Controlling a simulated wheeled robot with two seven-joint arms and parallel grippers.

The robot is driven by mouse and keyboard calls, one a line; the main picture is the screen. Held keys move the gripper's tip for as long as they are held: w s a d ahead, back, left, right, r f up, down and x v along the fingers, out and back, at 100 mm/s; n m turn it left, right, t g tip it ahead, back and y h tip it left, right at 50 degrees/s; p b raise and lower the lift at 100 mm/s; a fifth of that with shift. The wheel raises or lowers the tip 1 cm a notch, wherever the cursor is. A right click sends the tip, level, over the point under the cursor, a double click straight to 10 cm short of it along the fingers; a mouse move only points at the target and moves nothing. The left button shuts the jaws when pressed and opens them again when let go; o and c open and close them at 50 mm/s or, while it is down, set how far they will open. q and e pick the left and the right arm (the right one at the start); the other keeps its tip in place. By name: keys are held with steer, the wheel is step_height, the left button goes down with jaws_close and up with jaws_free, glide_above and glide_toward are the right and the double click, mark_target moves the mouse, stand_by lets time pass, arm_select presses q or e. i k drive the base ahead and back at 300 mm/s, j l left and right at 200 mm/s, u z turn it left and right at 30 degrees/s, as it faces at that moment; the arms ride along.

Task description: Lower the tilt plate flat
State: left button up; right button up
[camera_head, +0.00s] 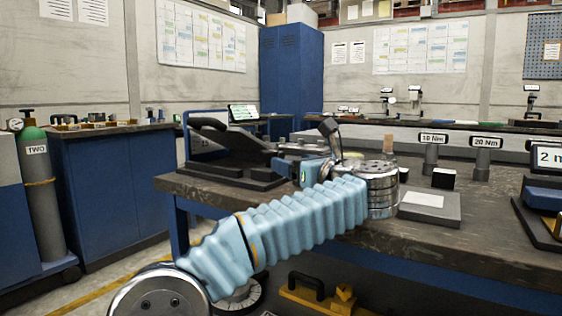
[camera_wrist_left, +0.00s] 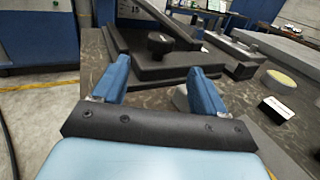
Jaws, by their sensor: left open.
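The black tilt plate (camera_head: 222,137) slopes above its dark base (camera_head: 232,174) at the left end of the workbench. In the left wrist view the sloped plate (camera_wrist_left: 172,18) runs across the top, raised at an angle over the base (camera_wrist_left: 200,67). A round black knob (camera_wrist_left: 159,42) stands on the base below the plate. My left gripper (camera_wrist_left: 160,72) is open and empty, its two blue fingers pointing toward the base and knob, apart from the plate. In the head view, my left gripper (camera_head: 308,170) is right of the base, partly hidden by my arm. My right gripper is not in view.
The workbench (camera_head: 420,235) holds a grey block with a pale top (camera_head: 430,205), a small black-and-white block (camera_head: 444,178) and posts labelled 10 Nm (camera_head: 430,158) and 20 Nm (camera_head: 481,163). A small screen (camera_head: 243,113) stands behind the plate.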

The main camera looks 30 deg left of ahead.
mark_target(234, 138)
steer(key=k, duration=1)
